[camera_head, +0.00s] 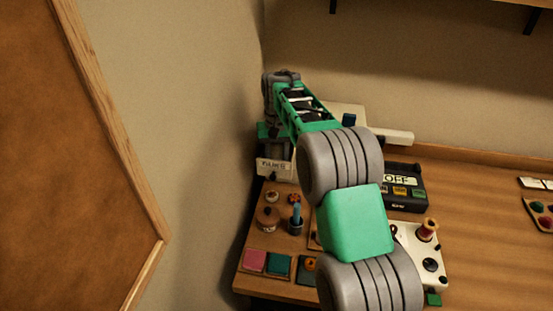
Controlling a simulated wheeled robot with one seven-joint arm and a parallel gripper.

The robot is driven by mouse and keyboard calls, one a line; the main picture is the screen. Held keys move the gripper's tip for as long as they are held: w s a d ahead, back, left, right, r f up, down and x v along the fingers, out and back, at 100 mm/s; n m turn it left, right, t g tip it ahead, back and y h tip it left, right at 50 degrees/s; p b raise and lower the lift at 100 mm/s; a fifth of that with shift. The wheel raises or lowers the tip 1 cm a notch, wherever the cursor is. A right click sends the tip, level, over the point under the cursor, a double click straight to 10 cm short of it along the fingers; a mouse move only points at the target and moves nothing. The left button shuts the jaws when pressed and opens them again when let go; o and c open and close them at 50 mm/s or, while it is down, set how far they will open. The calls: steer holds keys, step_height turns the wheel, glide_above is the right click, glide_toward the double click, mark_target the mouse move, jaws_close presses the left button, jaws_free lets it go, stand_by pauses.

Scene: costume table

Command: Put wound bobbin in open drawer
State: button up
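A reddish wound spool (427,230) stands upright on a white device (438,258) at the right of my arm; I cannot tell whether it is the wound bobbin. No open drawer can be made out clearly; a pale labelled front (274,168) shows at the back left of the table. My arm reaches up and away over the table, covering much of its middle. My gripper (272,148) seems to be the dark part below the arm's far end, just above the labelled front. Its fingers, and anything between them, cannot be made out.
Pink (255,261) and green (279,266) squares lie at the table's front left. A black box (406,187) stands right of my arm. Bare wooden tabletop (480,225) lies farther right.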

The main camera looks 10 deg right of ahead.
steer(key=s+r+t+p, duration=0.15)
steer(key=s+r, duration=0.25)
steer(key=r, duration=1.2)
steer(key=s+f+t, duration=0.1)
steer(key=s+f, duration=0.2)
steer(key=s, duration=0.9)
steer(key=s+f+n+t, duration=0.1)
steer(key=s+f+t, duration=0.1)
steer(key=s, duration=0.9)
steer(key=shift+s+d+f+p, duration=0.3)
steer(key=shift+s+d+f, duration=0.15)
steer(key=shift+f, duration=0.25)
steer(key=shift+t, duration=0.25)
steer(key=shift+c, duration=0.3)
